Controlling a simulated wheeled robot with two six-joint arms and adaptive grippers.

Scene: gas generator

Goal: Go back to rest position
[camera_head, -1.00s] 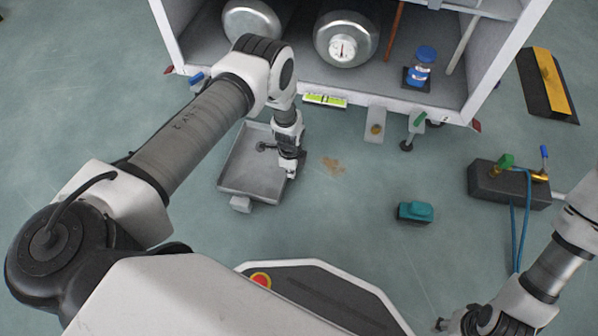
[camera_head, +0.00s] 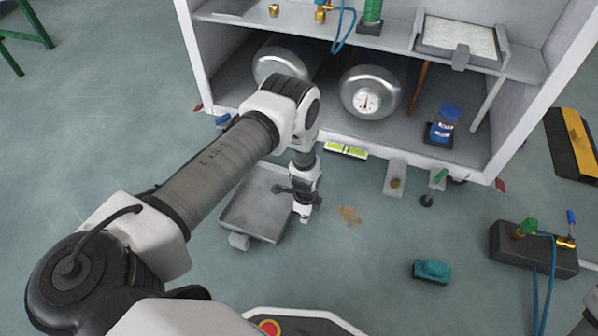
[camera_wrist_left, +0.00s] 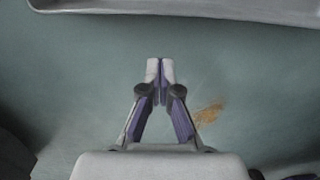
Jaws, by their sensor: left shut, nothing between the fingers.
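My left arm reaches forward from the lower left in the head view. My left gripper (camera_head: 304,212) points down beside the right edge of a grey metal tray (camera_head: 235,205) on the floor. In the left wrist view the gripper (camera_wrist_left: 160,68) is shut, with its fingertips together and nothing between them. A brown stain (camera_wrist_left: 209,114) on the floor lies to its right. My right gripper does not show in the head view now; only a bit of pale arm shows at the lower right edge.
A white cabinet with silver tanks (camera_head: 371,92) stands at the back, a spirit level (camera_head: 346,150) at its lower edge. A teal object (camera_head: 432,271) and a dark block with valves and blue hoses (camera_head: 533,249) are on the floor to the right. Open floor lies between.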

